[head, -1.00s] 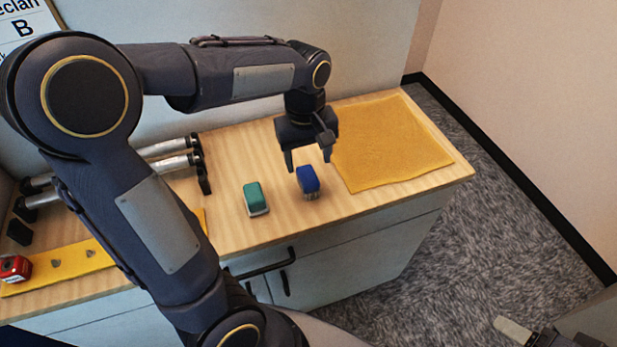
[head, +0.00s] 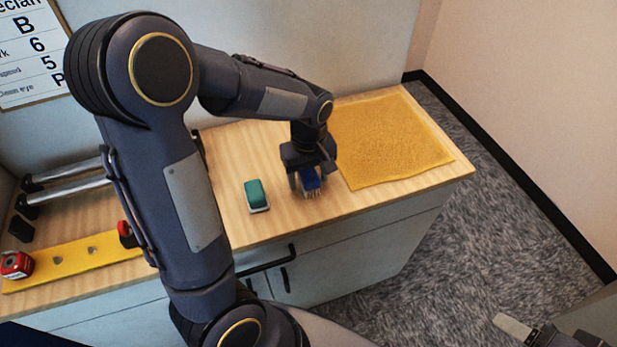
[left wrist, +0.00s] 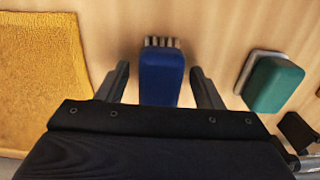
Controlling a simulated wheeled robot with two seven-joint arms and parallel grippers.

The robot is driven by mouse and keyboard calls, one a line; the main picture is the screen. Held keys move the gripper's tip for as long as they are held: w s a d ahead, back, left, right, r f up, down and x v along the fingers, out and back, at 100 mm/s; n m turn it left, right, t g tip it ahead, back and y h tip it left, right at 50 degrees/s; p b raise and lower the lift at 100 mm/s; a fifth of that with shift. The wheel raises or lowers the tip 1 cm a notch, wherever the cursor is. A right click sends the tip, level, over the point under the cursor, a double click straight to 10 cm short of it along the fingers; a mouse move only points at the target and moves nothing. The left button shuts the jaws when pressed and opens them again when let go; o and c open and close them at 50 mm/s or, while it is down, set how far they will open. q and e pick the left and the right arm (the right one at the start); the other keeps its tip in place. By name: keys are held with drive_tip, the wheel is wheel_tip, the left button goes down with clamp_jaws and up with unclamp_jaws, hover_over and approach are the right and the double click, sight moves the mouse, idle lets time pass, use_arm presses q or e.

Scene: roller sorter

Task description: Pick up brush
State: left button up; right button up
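The brush has a blue block body (head: 310,180) with pale bristles and lies on the wooden counter. In the left wrist view the brush (left wrist: 161,76) sits between the two fingers, with a gap on each side. My left gripper (head: 309,183) is open and lowered around the brush; it also shows in the left wrist view (left wrist: 160,88). The gripper partly hides the brush in the head view. My right gripper (head: 530,332) is only partly in view at the bottom right, away from the counter.
A green block with a pale base (head: 257,195) stands just left of the brush. A yellow cloth (head: 390,140) lies to the right. A yellow strip with holes (head: 75,262), a red item (head: 16,264) and metal rollers (head: 70,184) are at the left.

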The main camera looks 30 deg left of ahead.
sight(309, 171)
use_arm(q)
drive_tip(key=c, duration=1)
drive_tip(key=shift+r, duration=0.2)
drive_tip(key=shift+r, duration=0.3)
wheel_tip(309, 171, up, 2)
drive_tip(key=shift+w+r, duration=0.1)
drive_tip(key=shift+r, duration=0.05)
drive_tip(key=shift+s+a+r, duration=0.9)
drive_tip(key=shift+s+r, duration=0.75)
drive_tip(key=shift+s, duration=0.55)
drive_tip(key=shift+s+a+r, duration=0.95)
drive_tip(key=shift+s+r, duration=0.65)
drive_tip(key=shift+s, duration=0.55)
drive_tip(key=shift+s+a+r, duration=0.9)
drive_tip(key=shift+s+r, duration=0.75)
drive_tip(key=shift+s, duration=0.55)
